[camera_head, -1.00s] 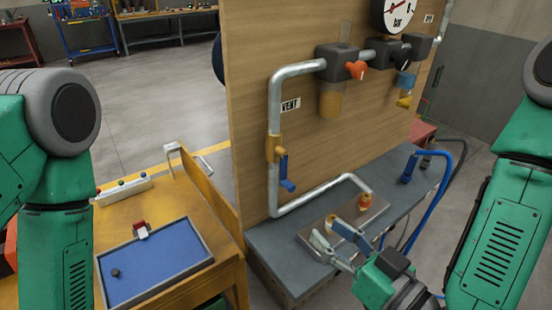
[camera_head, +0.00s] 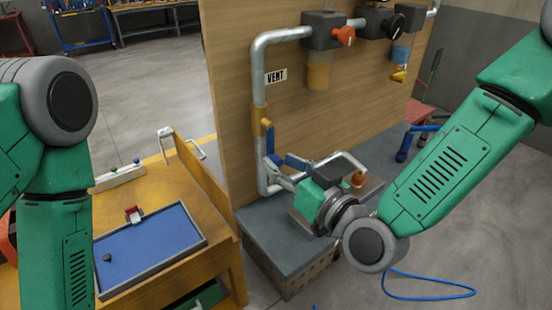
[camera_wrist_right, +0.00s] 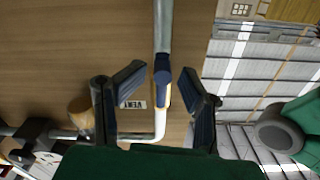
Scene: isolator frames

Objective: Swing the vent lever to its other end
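The vent lever (camera_head: 270,146) is a blue handle on a yellow valve (camera_head: 261,127) in the grey vertical pipe, below the VENT label (camera_head: 276,76). It hangs downward, its lower part partly hidden by my right gripper (camera_head: 281,170). In the right wrist view the blue lever (camera_wrist_right: 162,80) lies between the two spread fingers of my right gripper (camera_wrist_right: 160,95), with a gap visible on each side. The right gripper is open and holds nothing. My left arm is at the left edge of the head view; its gripper is out of view.
A wooden panel (camera_head: 232,100) stands behind the pipe. Other valves with an orange handle (camera_head: 344,36) and a yellow handle (camera_head: 399,76) are higher up on the right. A yellow bench (camera_head: 215,235) with a blue tray (camera_head: 204,238) is at left. A blue hose (camera_head: 430,289) lies on the floor.

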